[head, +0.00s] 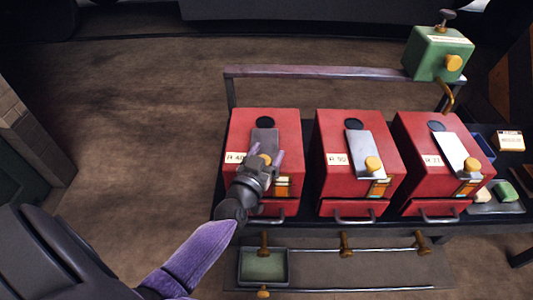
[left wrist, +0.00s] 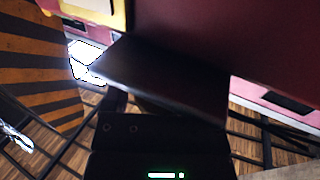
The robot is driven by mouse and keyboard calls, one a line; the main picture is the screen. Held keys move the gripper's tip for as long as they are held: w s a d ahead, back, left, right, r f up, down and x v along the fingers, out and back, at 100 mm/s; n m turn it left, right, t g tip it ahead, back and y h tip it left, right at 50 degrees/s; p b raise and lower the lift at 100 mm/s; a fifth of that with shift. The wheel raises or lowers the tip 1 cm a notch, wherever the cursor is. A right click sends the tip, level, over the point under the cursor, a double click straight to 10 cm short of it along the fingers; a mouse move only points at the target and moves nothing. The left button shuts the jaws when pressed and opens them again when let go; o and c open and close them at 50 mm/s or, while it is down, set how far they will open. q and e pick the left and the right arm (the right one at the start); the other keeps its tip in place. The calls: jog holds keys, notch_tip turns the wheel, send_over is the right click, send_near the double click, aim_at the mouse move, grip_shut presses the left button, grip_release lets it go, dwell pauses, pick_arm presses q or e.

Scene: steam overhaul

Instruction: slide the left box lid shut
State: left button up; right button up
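The left red box (head: 290,130) stands on the dark bench in the head view. Its grey lid plate (head: 265,137) lies on the sloping top, below a dark round hole (head: 264,115) that is uncovered. My left gripper (head: 265,157) is over the lower part of this lid. Its fingers stand apart on either side of the yellow lid knob (head: 265,159); contact with the knob cannot be made out. The gripper hides part of the box front. The left wrist view is mostly dark close surfaces and does not show the knob clearly. My right gripper is not in view.
Two similar red boxes, the middle one (head: 337,133) and the right one (head: 409,137), stand to the right with their own lids and yellow knobs. A green box (head: 425,55) stands behind on a purple rail (head: 320,72). A tray (head: 240,267) is below.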

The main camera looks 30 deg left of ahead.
aim_at(267, 152)
pick_arm(q)
grip_shut()
jog(key=shift+w+a+f+b, duration=0.1)
jog(key=shift+w+a+b, duration=0.25)
jog(key=shift+w, duration=0.3)
jog(key=shift+w+a+b, duration=0.1)
jog(key=shift+w+a, duration=0.3)
jog(key=shift+w, duration=0.2)
jog(key=shift+w+a, duration=0.15)
jog(key=shift+w, duration=0.05)
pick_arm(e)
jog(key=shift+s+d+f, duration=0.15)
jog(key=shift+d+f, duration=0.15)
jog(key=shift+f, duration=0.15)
pick_arm(q)
jog(key=shift+o, duration=1.6)
grip_release()
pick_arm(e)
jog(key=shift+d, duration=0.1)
